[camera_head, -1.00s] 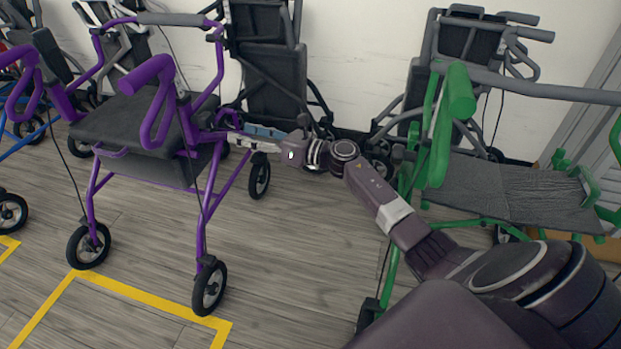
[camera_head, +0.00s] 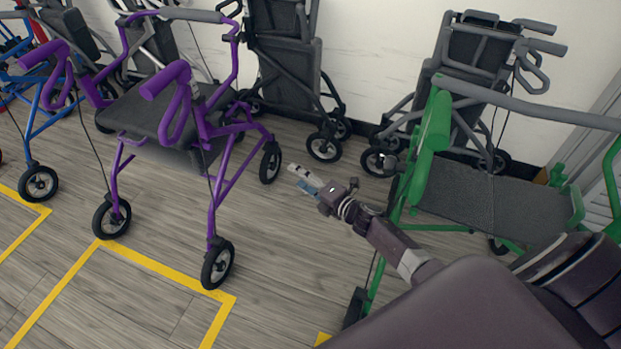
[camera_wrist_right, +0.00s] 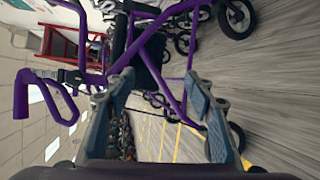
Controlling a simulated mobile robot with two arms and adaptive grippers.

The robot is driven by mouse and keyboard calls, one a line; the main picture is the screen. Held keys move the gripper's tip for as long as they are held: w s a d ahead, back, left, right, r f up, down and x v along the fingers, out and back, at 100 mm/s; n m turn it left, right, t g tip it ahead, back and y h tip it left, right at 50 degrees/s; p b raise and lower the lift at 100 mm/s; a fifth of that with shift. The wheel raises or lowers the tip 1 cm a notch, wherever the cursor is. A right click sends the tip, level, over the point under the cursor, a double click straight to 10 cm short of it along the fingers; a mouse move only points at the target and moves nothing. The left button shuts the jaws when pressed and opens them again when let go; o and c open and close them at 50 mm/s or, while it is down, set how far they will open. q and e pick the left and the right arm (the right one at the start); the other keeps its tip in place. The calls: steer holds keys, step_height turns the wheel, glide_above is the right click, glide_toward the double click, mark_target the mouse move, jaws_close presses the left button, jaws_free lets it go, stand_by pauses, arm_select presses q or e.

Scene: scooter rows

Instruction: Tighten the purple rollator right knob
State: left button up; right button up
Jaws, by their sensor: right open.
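The purple rollator (camera_head: 222,195) stands upright at the left in the head view, with a dark seat and purple handles. Its frame also shows, turned sideways, in the right wrist view (camera_wrist_right: 122,58). I cannot make out its right knob in either view. My right gripper (camera_head: 292,172) is to the right of the rollator, apart from it, above the floor. In the wrist view the two fingers of this gripper (camera_wrist_right: 158,98) are spread wide with nothing between them. My left gripper is not in view.
A green rollator (camera_head: 428,150) stands close on the right, beside my right arm. Grey folded walkers (camera_head: 283,55) stand along the wall behind. A blue rollator (camera_head: 45,110) is at the far left. Yellow tape (camera_head: 165,268) marks the floor. Open floor lies between the purple and green rollators.

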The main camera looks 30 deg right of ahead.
steer(key=shift+s+d+f+m, duration=0.3)
steer(key=shift+s+f+m, duration=0.4)
steer(key=shift+s, duration=0.05)
steer(key=shift+h, duration=0.3)
